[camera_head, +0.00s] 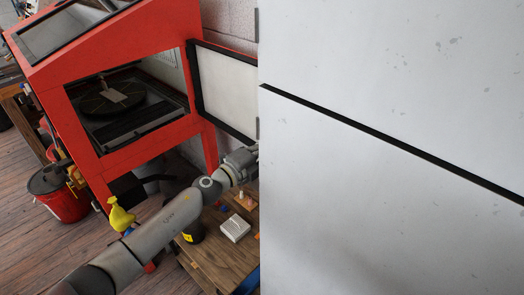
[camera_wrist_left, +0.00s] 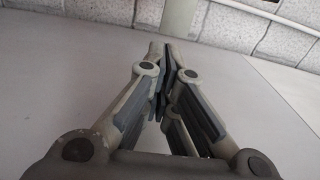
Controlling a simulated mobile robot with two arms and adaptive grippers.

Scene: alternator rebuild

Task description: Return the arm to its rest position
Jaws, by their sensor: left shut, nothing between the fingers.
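My left arm (camera_head: 165,225) comes in from the lower left and reaches toward the middle of the head view. Its wrist (camera_head: 238,166) meets the edge of a large pale panel, and the gripper beyond it is hidden there. In the left wrist view my left gripper (camera_wrist_left: 166,58) has its fingers together with nothing between them. It is over a plain grey surface (camera_wrist_left: 60,85), with a pale block wall behind. I cannot tell how far it is from that surface. My right gripper is in neither view.
The pale panel (camera_head: 400,70) with a dark seam fills the right half. A red cabinet (camera_head: 150,30) stands with its door (camera_head: 228,92) open and a round turntable (camera_head: 95,103) inside. A wooden bench (camera_head: 215,262) holds a white block (camera_head: 235,228). A red bucket (camera_head: 68,205) stands left.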

